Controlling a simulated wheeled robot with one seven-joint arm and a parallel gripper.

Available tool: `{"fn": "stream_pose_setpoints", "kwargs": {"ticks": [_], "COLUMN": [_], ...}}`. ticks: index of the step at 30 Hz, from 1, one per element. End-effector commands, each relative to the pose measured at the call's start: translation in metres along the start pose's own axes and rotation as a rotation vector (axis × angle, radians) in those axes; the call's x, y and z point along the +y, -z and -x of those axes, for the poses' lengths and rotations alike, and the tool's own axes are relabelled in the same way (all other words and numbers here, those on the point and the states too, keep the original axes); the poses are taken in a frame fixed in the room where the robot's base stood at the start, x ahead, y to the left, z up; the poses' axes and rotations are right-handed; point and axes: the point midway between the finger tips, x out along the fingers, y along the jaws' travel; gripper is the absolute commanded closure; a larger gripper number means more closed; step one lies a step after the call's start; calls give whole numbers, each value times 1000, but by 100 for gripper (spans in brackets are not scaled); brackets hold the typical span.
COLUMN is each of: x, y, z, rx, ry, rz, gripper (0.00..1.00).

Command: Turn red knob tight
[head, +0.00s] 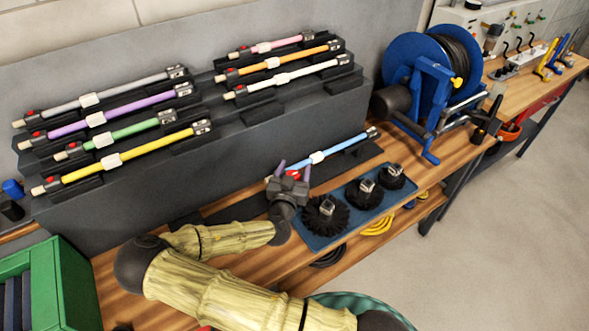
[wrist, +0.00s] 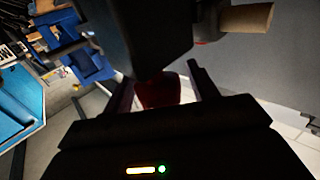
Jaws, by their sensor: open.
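The light blue rod (head: 338,147) lies in a black holder on the wooden bench. Its red knob (head: 293,174) is at the near left end, partly hidden by my gripper. My gripper (head: 294,168) is open, with its two fingers on either side of the knob. In the wrist view, the dark red knob (wrist: 158,91) shows between the two fingers of my gripper (wrist: 160,82). Gaps show between the knob and both fingers. A dark block above hides part of the knob, and the knob is in shadow.
A blue tray (head: 326,238) with several black round brushes lies just right of my gripper. Behind is a grey rack (head: 250,130) of coloured rods with red knobs. A blue reel (head: 425,75) stands further right. A green crate (head: 75,285) is at the lower left.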

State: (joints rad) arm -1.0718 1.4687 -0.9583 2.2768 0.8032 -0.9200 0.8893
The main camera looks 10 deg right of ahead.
Motion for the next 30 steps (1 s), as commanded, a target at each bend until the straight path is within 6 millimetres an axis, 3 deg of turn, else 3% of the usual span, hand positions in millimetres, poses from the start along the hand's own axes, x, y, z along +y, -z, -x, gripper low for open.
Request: {"fn": "stream_pose_setpoints", "kwargs": {"ticks": [4,10,30], "x": [0,0,1], "y": [0,0,-4], "z": [0,0,1], "rx": [0,0,-1], "ry": [0,0,-119], "rz": [0,0,-4], "gripper": [46,85,86]}}
